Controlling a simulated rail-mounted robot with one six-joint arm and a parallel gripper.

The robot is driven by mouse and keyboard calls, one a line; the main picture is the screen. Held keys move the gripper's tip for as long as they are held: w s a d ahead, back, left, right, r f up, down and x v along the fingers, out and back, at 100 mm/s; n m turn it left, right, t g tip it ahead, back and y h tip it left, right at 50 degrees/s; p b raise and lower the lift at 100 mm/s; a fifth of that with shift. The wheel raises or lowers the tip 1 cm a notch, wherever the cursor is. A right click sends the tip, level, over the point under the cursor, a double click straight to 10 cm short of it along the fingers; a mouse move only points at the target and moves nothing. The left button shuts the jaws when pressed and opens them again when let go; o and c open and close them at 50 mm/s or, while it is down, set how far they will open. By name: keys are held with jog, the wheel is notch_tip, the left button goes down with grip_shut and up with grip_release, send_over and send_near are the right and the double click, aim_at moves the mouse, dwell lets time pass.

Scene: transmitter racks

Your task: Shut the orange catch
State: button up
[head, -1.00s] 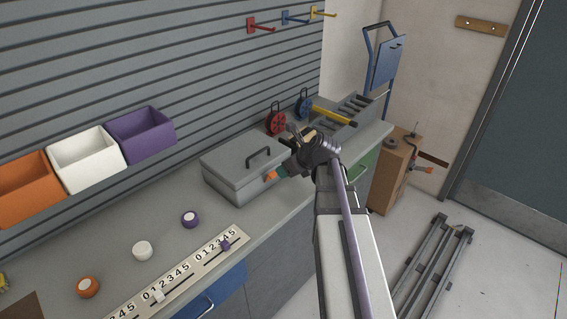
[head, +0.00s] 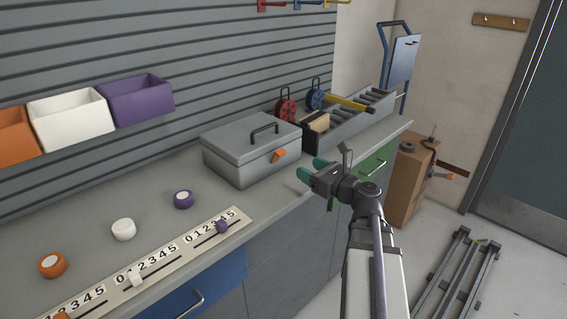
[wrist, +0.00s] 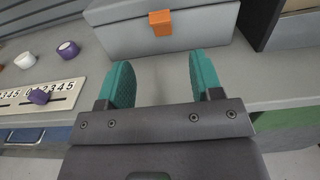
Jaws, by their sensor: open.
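The orange catch (head: 279,155) is on the front face of a grey toolbox (head: 238,165) with a dark lid handle. In the head view the catch looks tilted outward from the box. My gripper (head: 311,169) has teal fingertips and is open and empty. It is in front of the toolbox at the right, apart from the catch. In the wrist view both fingers of my gripper (wrist: 154,80) are spread towards the box front.
Number sliders (head: 160,256) and several round knobs (head: 124,230) are on the counter at left. Counter in front of the toolbox is clear.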

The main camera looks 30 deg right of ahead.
aim_at(284, 154)
jog(key=x, duration=1)
jog(key=shift+w+a, duration=0.2)
jog(key=shift+w, duration=0.15)
jog(key=shift+c, duration=0.4)
